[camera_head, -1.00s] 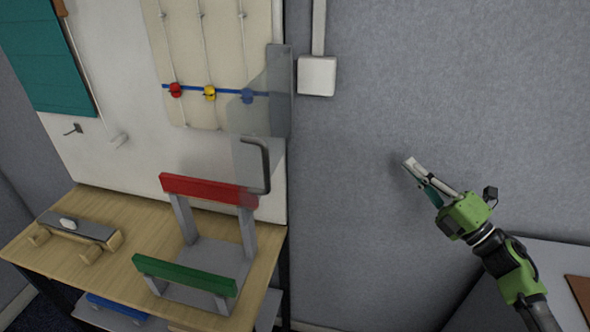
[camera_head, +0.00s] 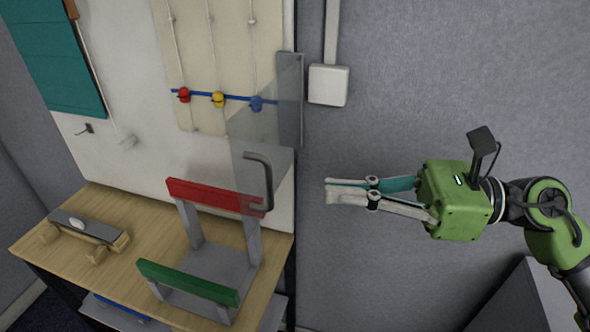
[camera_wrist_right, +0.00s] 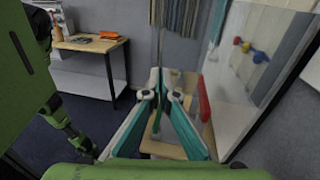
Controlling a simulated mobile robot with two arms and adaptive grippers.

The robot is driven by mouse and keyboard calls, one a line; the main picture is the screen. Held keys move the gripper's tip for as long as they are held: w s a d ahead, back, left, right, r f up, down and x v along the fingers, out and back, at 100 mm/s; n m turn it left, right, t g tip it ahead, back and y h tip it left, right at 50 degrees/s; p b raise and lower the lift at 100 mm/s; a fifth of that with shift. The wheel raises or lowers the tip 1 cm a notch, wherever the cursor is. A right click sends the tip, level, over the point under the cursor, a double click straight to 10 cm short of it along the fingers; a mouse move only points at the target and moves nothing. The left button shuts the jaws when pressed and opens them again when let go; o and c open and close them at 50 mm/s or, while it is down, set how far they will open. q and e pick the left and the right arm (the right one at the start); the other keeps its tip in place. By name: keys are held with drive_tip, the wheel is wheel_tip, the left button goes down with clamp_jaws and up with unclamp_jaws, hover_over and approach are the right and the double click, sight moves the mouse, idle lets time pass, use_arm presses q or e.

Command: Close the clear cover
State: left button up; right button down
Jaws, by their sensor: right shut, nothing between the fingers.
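The clear cover (camera_head: 250,126) is a see-through panel in front of the board's right side, standing out from it at an angle. A grey bent handle (camera_head: 268,182) is at its lower end, in front of the red rail. My right gripper (camera_head: 328,191) is shut and empty, its fingers pointing left, to the right of the handle with a gap between in the head view. Its fingers also show in the right wrist view (camera_wrist_right: 158,80). My left gripper is not in view.
The board carries red, yellow and blue knobs (camera_head: 218,100) on a blue strip. Below, a wooden table (camera_head: 112,222) holds a grey stand with a red rail (camera_head: 215,194) and a green rail (camera_head: 188,282). A white box (camera_head: 328,85) is on the grey wall.

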drive_tip(key=a+p, duration=0.3)
drive_tip(key=a, duration=0.3)
drive_tip(key=shift+w+a, duration=0.25)
drive_tip(key=shift+w, duration=0.2)
